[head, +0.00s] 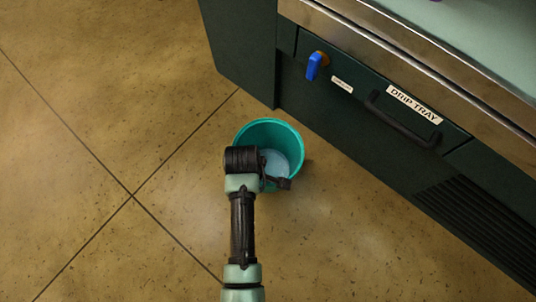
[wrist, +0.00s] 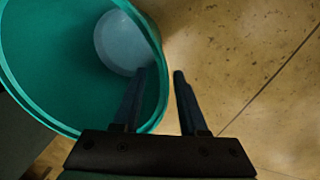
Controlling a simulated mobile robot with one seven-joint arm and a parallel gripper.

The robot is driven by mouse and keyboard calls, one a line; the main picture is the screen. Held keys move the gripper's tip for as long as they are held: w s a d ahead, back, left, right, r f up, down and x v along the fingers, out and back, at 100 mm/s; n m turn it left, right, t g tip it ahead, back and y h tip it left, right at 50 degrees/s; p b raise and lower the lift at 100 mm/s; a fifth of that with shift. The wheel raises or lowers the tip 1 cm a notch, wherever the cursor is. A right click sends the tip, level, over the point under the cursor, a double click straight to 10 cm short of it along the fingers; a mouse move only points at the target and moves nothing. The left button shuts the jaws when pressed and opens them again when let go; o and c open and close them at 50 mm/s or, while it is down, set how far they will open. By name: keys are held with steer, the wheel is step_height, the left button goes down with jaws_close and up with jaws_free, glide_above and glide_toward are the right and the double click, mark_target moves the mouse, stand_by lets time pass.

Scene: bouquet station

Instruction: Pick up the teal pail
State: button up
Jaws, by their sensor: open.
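The teal pail (head: 282,131) stands upright on the floor beside the dark cabinet, with a pale round patch at its bottom. In the wrist view the pail (wrist: 60,75) fills the left side, its mouth facing the camera. My gripper (wrist: 159,73) is open and empty. Its left finger appears over the inside of the pail and its right finger over the floor outside, with the pail's rim passing between them. I cannot tell whether either finger touches the wall. In the head view my arm covers the pail's lower left part, and the fingertips are hard to make out.
The dark cabinet (head: 330,125) stands close behind and right of the pail. It has a blue valve handle (head: 316,65), a drawer labelled DRIP TRAY with a black handle (head: 402,118), and a vent grille. Tiled floor (head: 90,120) is clear on the left and in front.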

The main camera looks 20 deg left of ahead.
steer(key=shift+f, duration=0.75)
steer(key=shift+r, duration=0.1)
jaws_close()
steer(key=shift+w, duration=0.1)
stand_by(0.6)
